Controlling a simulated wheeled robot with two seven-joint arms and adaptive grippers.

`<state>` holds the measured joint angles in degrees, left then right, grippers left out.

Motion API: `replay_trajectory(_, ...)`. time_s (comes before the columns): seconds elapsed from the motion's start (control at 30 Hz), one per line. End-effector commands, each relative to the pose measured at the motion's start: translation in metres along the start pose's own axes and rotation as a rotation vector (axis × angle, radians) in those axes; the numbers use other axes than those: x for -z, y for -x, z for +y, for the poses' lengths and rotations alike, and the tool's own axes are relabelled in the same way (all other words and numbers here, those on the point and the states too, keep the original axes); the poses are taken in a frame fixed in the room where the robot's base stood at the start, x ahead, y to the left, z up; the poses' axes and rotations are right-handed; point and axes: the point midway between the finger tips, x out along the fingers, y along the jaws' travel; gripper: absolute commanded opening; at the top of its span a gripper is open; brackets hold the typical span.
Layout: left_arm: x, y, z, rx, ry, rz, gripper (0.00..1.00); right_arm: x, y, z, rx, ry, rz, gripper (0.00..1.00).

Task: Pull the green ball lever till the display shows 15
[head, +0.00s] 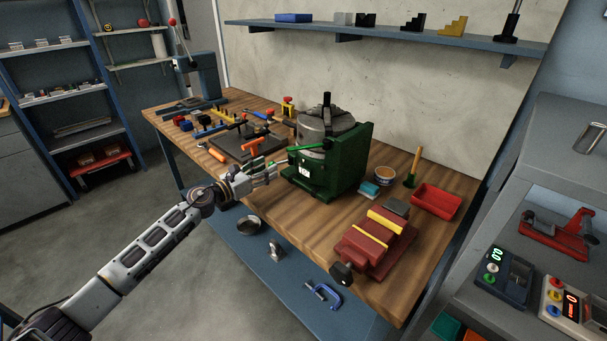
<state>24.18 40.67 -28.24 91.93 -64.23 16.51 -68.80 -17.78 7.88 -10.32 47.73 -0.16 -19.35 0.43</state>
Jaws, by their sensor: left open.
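A dark green machine (345,167) with a grey round chuck-like top (318,126) stands on the wooden bench. A bright green lever (308,147) sticks out at its upper front, pointing left; I cannot clearly make out its ball end. A small white display (304,171) is on the machine's front face, too small to read. My left gripper (274,170) is open, just left of the machine and a little below the lever's left end. I cannot tell whether it touches the lever. My right gripper is not in view.
Hand tools and a dark mat (240,142) lie left of the machine. A red vise (375,243), a red tray (436,201) and a small tub (385,176) stand to its right. An arbor press (196,78) is at the far left end. Boxes with displays (503,275) sit on the right-hand cart.

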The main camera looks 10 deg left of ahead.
Motion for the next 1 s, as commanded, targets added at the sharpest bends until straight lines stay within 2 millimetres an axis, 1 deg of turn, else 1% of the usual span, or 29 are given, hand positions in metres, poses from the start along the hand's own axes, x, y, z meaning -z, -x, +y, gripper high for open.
replay_trajectory(0.6,0.001,0.037,0.000,0.000,0.000,0.001,0.48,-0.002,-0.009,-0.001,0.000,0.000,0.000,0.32)
replay_trajectory(1.0,0.000,0.040,0.000,0.000,0.000,0.000,0.48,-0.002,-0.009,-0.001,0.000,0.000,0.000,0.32)
